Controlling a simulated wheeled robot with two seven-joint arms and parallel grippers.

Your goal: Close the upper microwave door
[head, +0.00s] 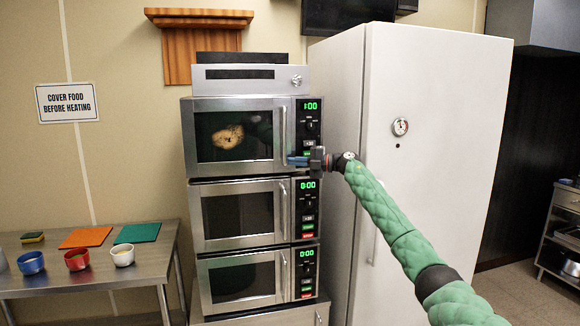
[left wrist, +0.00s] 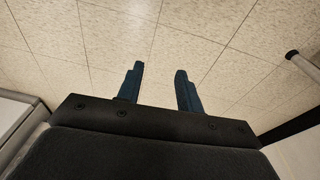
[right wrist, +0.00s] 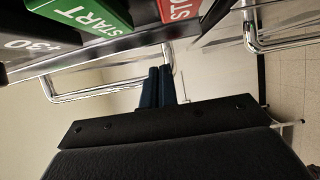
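The upper microwave (head: 240,102) tops a stack of three. Its door (head: 205,170) has a dark window with a pale, round food item (head: 228,137) behind it. The door looks shut or nearly shut; I cannot tell if a small gap remains. Its vertical handle (head: 283,130) is on the right side. My right gripper (head: 298,160) is at the handle's lower end, in front of the control panel. In the right wrist view its fingers (right wrist: 160,86) are together and empty, close to a chrome handle (right wrist: 100,91); contact is unclear. My left gripper (left wrist: 160,88) is open and empty over the floor.
The middle (head: 238,215) and lower (head: 240,280) microwaves are shut. A white fridge (head: 440,110) stands close on the right. A metal table (head: 95,275) with small bowls and coloured boards is on the left. A wooden shelf (head: 200,18) hangs above.

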